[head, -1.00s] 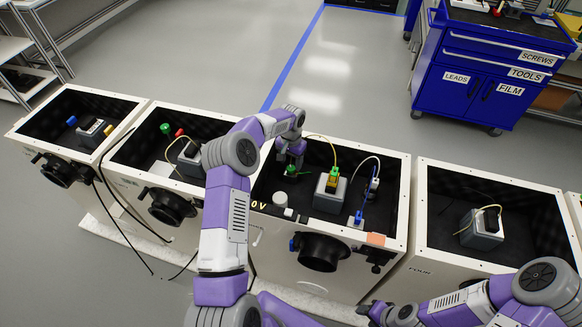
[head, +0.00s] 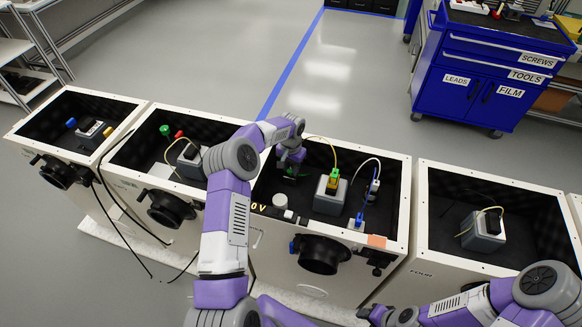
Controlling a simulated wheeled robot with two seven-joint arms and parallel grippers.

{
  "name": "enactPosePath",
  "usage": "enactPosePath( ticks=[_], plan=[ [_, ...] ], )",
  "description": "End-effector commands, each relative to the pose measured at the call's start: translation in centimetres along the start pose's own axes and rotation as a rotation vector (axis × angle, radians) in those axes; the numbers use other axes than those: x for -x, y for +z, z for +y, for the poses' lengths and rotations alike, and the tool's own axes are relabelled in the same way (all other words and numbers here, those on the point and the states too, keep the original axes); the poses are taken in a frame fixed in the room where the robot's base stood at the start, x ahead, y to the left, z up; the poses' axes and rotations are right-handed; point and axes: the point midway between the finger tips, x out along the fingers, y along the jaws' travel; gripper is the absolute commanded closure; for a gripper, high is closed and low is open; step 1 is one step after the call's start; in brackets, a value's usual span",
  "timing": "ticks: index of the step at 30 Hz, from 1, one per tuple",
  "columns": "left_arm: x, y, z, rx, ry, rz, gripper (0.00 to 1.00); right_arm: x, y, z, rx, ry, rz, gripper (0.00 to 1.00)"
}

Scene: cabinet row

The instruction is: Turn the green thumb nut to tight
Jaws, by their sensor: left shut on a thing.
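The green thumb nut (head: 303,173) is in the third open box, near its back left, mostly covered by my gripper. My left arm reaches over the box's left side, and my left gripper (head: 291,169) points down, shut on the nut. Its fingertips are small and dark against the black interior, so the exact grip is hard to see. My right gripper (head: 372,312) is low in front of the boxes, away from the nut, and its jaws cannot be made out.
In the same box stand a grey block with a green-and-yellow plug (head: 332,184), a blue connector (head: 358,218) and a white knob (head: 281,200). Other open boxes stand either side, the right one holding a grey block (head: 483,230). A blue tool cabinet (head: 478,75) stands behind.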

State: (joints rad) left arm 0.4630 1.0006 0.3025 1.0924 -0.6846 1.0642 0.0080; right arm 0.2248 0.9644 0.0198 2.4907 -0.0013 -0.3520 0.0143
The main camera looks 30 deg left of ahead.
Motion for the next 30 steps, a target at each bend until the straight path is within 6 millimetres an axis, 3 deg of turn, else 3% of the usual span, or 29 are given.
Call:
enactPosePath(
  ticks=[30],
  plan=[
    [0.0, 0.0, 0.0, -0.523, 0.000, -0.001, 0.98, 1.1, 0.1, -0.4, 0.000, 0.000, 0.000, 0.52]
  ],
)
